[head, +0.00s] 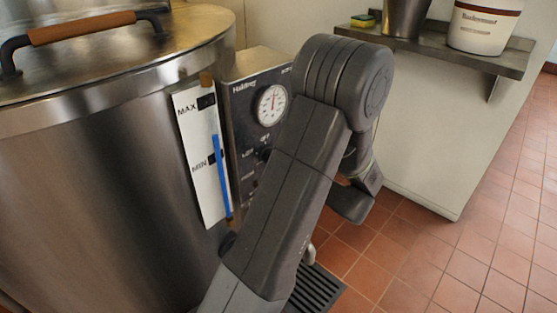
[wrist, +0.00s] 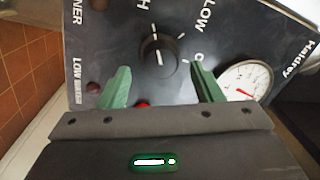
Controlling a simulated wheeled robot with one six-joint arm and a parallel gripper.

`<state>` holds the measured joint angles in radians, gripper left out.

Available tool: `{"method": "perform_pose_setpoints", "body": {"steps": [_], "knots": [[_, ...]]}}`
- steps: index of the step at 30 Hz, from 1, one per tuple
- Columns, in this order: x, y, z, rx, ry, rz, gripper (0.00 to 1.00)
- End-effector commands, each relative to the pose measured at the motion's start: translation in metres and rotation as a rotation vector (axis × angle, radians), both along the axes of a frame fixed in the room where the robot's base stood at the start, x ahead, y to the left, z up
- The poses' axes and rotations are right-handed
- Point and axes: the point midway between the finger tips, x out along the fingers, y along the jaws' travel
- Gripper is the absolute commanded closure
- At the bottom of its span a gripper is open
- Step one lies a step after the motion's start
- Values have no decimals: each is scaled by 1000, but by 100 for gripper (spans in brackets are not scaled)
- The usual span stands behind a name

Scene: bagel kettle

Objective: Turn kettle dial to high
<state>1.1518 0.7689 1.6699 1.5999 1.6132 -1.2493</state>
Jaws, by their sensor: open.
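The kettle dial, a round black knob (wrist: 157,58) with pale marks, is on the dark control panel in the wrist view. I cannot tell the dial's exact setting. My gripper (wrist: 160,72) is open, its two green fingers on either side of the dial's lower part, with gaps visible; contact is not clear. In the head view the control box (head: 238,128) is on the kettle's (head: 95,190) right side, and my arm hides the gripper's fingers.
A white-faced gauge (wrist: 245,82) is right of the right finger; it also shows in the head view (head: 271,105). A red spot (wrist: 143,105) lies between the fingers. A level strip (head: 205,165) marks the kettle. A shelf (head: 450,55) holds a white bucket (head: 483,28).

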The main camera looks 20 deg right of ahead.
Motion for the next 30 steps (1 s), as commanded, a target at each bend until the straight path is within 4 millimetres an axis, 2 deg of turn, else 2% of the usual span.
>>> {"method": "perform_pose_setpoints", "body": {"steps": [9, 15, 21, 30], "knots": [[-64, -30, -1, 2, 1, -5, 40], [-91, -41, -4, 1, 0, -3, 40], [-100, -45, -6, 1, 1, 0, 40], [-100, -45, -6, 0, 0, 0, 40]]}}
